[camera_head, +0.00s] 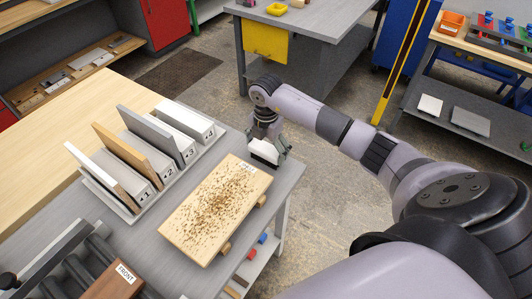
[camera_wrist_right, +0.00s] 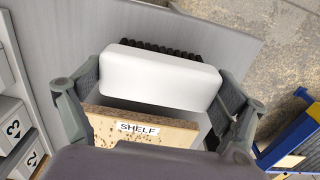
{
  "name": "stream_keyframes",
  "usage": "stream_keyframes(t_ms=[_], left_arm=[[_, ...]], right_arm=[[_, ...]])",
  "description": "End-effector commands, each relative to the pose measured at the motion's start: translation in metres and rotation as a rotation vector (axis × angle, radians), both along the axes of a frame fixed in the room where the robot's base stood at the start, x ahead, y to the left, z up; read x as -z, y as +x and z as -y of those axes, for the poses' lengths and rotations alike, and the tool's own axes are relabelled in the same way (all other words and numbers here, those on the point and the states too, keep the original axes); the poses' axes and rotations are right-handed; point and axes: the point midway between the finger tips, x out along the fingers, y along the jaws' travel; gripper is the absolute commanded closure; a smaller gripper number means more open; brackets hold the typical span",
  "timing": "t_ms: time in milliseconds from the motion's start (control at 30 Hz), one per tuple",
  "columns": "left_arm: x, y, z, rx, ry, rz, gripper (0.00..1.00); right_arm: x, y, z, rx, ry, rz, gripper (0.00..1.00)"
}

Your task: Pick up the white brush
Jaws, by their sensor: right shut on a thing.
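The white brush (camera_head: 264,152) is at the far corner of the grey table, just past the board with chips on it. In the right wrist view the brush (camera_wrist_right: 165,76) shows its smooth white back, with dark bristles along its far side. My right gripper (camera_head: 268,147) is shut on the brush, with one finger at each end of it. I cannot tell whether the brush touches the table. My left gripper is in neither view.
The pale board (camera_head: 185,224), labelled SHELF in the wrist view and strewn with brown chips, lies close to the brush. A numbered rack (camera_head: 125,204) holds upright boards to its left. A dark FRONT block (camera_head: 108,285) is at the near edge.

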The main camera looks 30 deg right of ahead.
Motion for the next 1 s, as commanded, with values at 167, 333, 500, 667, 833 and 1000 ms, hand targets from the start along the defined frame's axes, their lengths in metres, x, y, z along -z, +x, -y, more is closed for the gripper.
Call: stream_keyframes(t_ms=[167,333,500,667,833,1000], left_arm=[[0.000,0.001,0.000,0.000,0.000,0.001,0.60],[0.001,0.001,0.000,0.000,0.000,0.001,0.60],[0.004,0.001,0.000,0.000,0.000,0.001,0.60],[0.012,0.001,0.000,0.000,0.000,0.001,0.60],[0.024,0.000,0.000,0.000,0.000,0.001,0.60],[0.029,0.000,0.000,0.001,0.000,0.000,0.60]], right_arm=[[-0.001,0.001,0.000,0.000,0.000,0.002,0.40],[-0.003,0.001,0.000,0.000,0.000,0.002,0.40],[-0.015,0.002,0.001,0.000,0.000,0.004,0.40],[-0.044,0.002,0.001,-0.001,-0.001,0.009,0.40],[-0.093,0.002,0.001,0.000,-0.001,0.010,0.40],[-0.145,0.002,0.001,0.000,-0.002,0.009,0.40]])
